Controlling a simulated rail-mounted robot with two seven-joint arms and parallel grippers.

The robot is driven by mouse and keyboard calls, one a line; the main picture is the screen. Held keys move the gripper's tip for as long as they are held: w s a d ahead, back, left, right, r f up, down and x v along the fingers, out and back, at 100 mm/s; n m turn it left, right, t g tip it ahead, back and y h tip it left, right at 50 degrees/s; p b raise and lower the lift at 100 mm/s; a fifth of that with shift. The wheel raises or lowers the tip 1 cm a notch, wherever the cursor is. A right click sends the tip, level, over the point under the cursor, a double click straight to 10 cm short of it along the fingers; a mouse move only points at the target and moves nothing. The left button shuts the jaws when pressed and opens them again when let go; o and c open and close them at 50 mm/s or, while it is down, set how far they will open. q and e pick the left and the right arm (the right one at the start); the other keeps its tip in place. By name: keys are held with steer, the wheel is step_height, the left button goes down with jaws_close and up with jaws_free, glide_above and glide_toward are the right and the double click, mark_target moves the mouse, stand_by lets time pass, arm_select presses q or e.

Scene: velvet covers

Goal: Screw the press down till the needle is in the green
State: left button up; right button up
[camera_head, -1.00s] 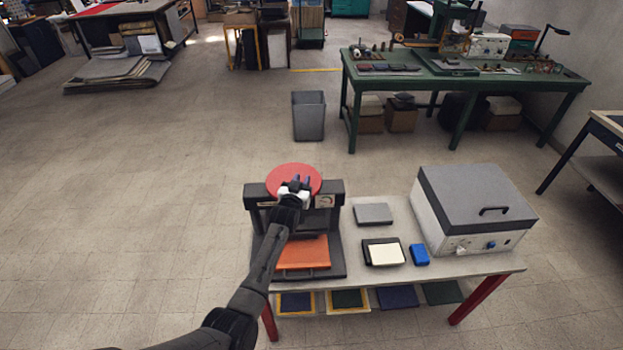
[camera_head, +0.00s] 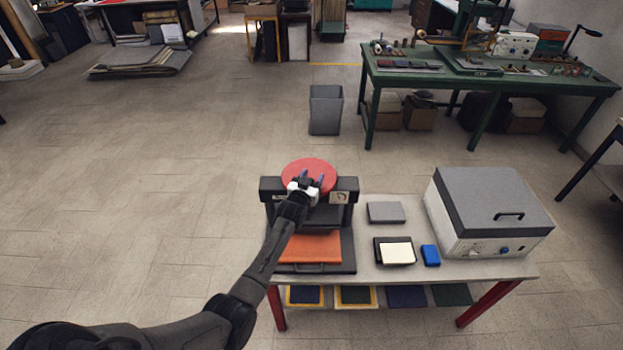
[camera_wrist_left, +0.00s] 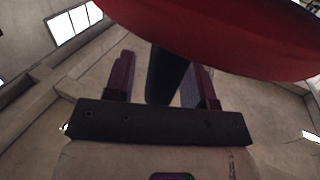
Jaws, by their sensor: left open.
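The press (camera_head: 350,245) is a dark frame with a red round wheel (camera_head: 297,166) on top and an orange plate (camera_head: 310,248) low inside. A small pale gauge (camera_head: 340,197) sits at the right of its crossbar; its needle is too small to read. My left gripper (camera_head: 311,178) is at the wheel's near side and overlaps it. In the left wrist view its fingers (camera_wrist_left: 160,62) are apart, with a dark post (camera_wrist_left: 164,78) showing between them and the red wheel (camera_wrist_left: 220,38) above. I cannot tell whether they touch it. My right gripper is out of view.
The press stands at the left of a pale table (camera_head: 400,272) with red legs. To its right are a grey slab (camera_head: 385,212), a dark tray with a cream pad (camera_head: 396,253), a blue block (camera_head: 430,255) and a grey-lidded box (camera_head: 490,210). Floor to the left is clear.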

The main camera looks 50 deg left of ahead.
arm_select(q)
steer(key=shift+s, duration=0.1)
steer(key=v, duration=1.3)
steer(key=shift+s+d, duration=0.25)
steer(key=shift+d, duration=0.05)
